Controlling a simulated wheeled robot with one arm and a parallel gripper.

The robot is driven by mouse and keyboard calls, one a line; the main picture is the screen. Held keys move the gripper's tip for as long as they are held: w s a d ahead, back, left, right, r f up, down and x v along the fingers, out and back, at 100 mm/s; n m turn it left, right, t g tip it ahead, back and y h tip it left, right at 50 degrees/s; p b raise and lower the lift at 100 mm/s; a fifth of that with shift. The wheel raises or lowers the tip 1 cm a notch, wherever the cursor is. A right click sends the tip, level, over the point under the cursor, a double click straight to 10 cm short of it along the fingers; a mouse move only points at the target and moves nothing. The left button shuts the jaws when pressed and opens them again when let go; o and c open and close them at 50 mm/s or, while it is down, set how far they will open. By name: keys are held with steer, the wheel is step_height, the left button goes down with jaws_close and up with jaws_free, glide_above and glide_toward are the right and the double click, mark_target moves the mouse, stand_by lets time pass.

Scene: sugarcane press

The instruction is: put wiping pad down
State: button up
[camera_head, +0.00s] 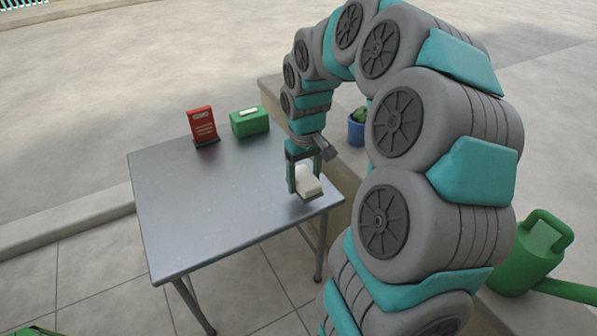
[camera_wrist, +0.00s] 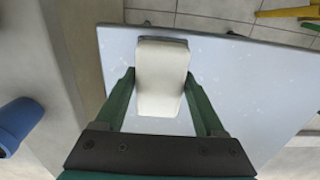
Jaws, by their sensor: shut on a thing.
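The wiping pad (camera_head: 308,182) is a small cream-white block with a grey layer along its lower edge. In the wrist view, the pad (camera_wrist: 161,78) sits between the two green fingers of my gripper (camera_wrist: 161,98). The table top (camera_wrist: 240,85) lies beneath it there. I cannot tell whether the pad touches the table or hangs slightly above it.
A red sign (camera_head: 202,124) and a green box (camera_head: 250,121) stand at the table's back edge. A blue plant pot (camera_head: 356,132) stands on a ledge to the right. A green watering can (camera_head: 527,257) is at the far right. The table's left and middle are bare.

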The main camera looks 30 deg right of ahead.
mark_target(300, 174)
steer(key=w, duration=0.2)
steer(key=w+d, duration=0.1)
steer(key=w, duration=0.1)
steer(key=w+d, duration=0.1)
steer(key=w, duration=0.1)
steer(key=shift+f, duration=0.3)
steer(key=shift+f+p, duration=0.4)
steer(key=shift+f, duration=1.3)
steer(key=shift+f, duration=0.2)
steer(key=o, duration=1.3)
